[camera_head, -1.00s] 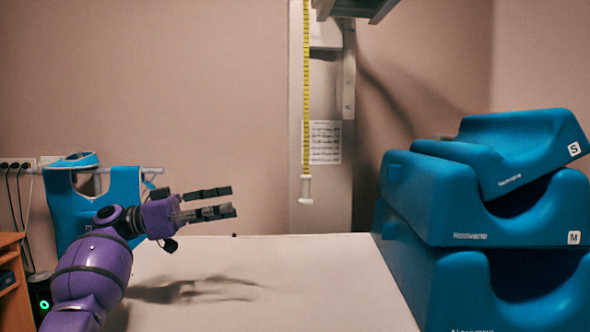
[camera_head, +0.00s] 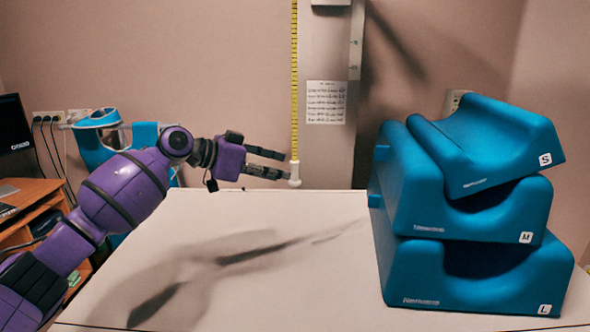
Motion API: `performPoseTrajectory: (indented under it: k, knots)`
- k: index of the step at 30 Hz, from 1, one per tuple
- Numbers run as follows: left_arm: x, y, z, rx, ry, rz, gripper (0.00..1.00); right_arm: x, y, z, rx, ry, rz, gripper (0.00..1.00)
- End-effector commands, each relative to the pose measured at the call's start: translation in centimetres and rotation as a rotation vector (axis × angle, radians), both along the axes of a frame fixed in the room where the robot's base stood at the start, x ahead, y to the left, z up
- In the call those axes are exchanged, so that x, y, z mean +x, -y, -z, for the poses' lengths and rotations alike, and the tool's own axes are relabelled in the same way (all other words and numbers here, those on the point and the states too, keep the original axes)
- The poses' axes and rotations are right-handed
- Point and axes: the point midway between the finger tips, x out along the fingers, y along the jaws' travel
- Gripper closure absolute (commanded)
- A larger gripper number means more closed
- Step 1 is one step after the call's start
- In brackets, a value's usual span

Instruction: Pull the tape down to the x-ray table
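The yellow measuring tape (camera_head: 295,80) hangs straight down in front of the grey column. Its white end piece (camera_head: 294,174) is a little above the far edge of the x-ray table (camera_head: 320,225) in the picture. My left gripper (camera_head: 288,166) is open, with its two dark fingers pointing right and a gap between them. The fingertips are right beside the end piece on its left; I cannot tell whether they touch it. Nothing shows between the fingers. My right gripper is not in view.
Stacked blue foam blocks (camera_head: 415,275) stand on the table's right side. A grey column (camera_head: 345,160) with a paper sheet is behind the tape. A blue apron (camera_head: 95,145) hangs at left behind my arm, near a wooden desk (camera_head: 30,205). The middle of the tabletop is clear.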

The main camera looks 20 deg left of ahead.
Motion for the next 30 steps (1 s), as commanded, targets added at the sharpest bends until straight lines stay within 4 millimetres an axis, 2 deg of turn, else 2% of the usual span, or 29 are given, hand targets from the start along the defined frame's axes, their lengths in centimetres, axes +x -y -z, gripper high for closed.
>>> performPoseTrajectory:
  k: [3, 9, 20, 28, 30]
  knots:
    - [1.3, 1.6, 0.3, -0.003, 0.004, 0.004, 0.66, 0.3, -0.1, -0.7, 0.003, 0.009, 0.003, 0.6]
    - [2.9, 3.1, 1.3, -0.002, 0.004, 0.002, 0.66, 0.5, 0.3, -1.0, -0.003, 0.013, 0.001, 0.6]
    - [3.3, 3.6, 1.8, 0.0, 0.003, 0.002, 0.66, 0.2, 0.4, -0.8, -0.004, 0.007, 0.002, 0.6]
    - [3.2, 3.6, 1.7, -0.001, 0.002, 0.003, 1.0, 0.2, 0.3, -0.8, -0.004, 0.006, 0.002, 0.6]
    - [3.2, 3.6, 1.8, -0.001, 0.002, 0.004, 1.0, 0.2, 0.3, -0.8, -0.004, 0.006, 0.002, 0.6]
